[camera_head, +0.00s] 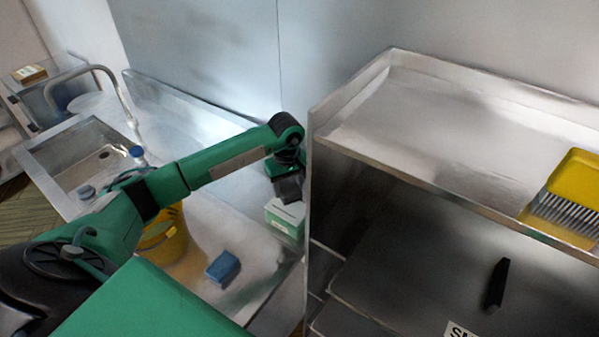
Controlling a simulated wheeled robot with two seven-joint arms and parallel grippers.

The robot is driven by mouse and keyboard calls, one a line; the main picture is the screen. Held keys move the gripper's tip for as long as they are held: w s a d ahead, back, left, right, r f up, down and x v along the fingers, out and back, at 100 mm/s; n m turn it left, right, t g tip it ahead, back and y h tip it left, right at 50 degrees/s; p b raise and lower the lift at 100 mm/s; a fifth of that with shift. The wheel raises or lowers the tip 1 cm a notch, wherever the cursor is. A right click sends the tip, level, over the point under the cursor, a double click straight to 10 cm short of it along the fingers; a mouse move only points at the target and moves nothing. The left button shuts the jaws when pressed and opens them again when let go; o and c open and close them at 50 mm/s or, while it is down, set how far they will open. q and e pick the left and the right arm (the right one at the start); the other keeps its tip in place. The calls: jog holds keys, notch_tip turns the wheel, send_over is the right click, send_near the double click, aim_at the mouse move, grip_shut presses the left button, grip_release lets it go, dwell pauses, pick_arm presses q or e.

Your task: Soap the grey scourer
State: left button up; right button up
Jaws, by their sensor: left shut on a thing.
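My left gripper (287,176) reaches over the steel counter, beside the end wall of the shelf unit. It is shut on a dark grey block (289,189), which looks like the grey scourer; the fingers and the block are hard to tell apart. Just below it stands a green box with a pale top (285,217). I cannot tell whether the block touches the box. A blue sponge (222,267) lies on the counter nearer to me. No soap can be made out for certain. My right gripper is not in view.
A yellow bucket (163,244) stands partly behind my left arm. A sink (88,160) with a tall tap (108,80) is at the left. On the right, the steel shelf (430,115) holds a yellow brush-like tool (574,183). The steel wall closes off the back.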

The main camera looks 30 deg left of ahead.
aim_at(289, 208)
pick_arm(q)
jog(key=shift+w, duration=0.3)
jog(key=shift+s+f+b, duration=0.3)
jog(key=shift+s+f, duration=0.15)
jog(key=shift+f, duration=0.3)
notch_tip(289, 208, down, 2)
jog(key=shift+w+f, duration=0.1)
jog(key=shift+w, duration=0.05)
jog(key=shift+w+f+b, duration=0.1)
jog(key=shift+f+b, duration=0.35)
jog(key=shift+f, duration=0.5)
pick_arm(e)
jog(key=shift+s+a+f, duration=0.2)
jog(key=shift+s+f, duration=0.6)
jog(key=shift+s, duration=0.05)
pick_arm(q)
jog(key=shift+f+b, duration=0.25)
jog(key=shift+b, duration=0.05)
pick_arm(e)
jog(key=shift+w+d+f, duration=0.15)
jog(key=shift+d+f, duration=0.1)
